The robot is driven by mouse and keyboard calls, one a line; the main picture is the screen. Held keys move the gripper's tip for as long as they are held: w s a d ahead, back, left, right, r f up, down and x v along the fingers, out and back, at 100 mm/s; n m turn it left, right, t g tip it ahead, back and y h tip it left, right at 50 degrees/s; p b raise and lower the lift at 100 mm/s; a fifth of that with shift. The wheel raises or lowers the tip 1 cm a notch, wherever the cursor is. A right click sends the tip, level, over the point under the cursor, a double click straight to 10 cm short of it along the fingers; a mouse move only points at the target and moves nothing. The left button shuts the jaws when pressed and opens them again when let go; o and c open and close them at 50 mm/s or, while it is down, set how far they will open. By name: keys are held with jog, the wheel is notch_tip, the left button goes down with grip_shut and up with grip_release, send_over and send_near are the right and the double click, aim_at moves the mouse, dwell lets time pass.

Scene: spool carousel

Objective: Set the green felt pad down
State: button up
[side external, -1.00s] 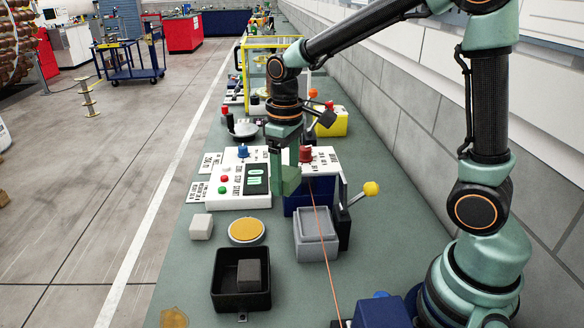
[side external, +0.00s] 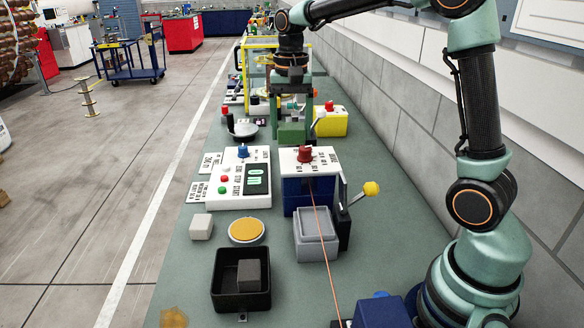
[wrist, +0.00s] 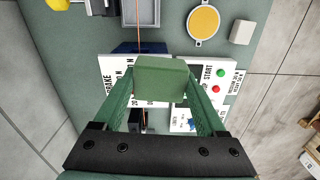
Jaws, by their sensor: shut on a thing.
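The green felt pad (side external: 291,133) is a thick green block held between the fingers of my gripper (side external: 291,112). In the wrist view the pad (wrist: 160,78) sits across the two fingertips, and my gripper (wrist: 160,90) is shut on it. In the side view the pad appears behind the white panel with the red knob (side external: 305,157), and in the wrist view it covers part of that panel. It appears to be held above the bench, but its exact height I cannot tell.
A white control panel (side external: 229,188) with coloured buttons stands left of the red-knob box. A yellow-topped disc (side external: 246,231), a grey tray (side external: 315,240), a black bin (side external: 226,294) and a yellow-tipped lever (side external: 371,188) are nearer. A yellow box (side external: 332,122) stands right of the pad.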

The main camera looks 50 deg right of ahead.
jog(key=w+d+r+m, duration=0.3)
jog(key=d+m, duration=0.7)
jog(key=m, duration=0.3)
jog(key=w+d+r+m, duration=0.2)
jog(key=w+d+m, duration=0.1)
jog(key=d+m, duration=0.9)
jog(key=shift+m, duration=0.6)
jog(key=f, duration=1.8)
jog(key=a+f, duration=0.1)
jog(key=f, duration=0.8)
jog(key=shift+f, duration=0.4)
jog(key=shift+a+f, duration=0.1)
jog(key=shift+f, duration=0.05)
jog(key=o, duration=0.9)
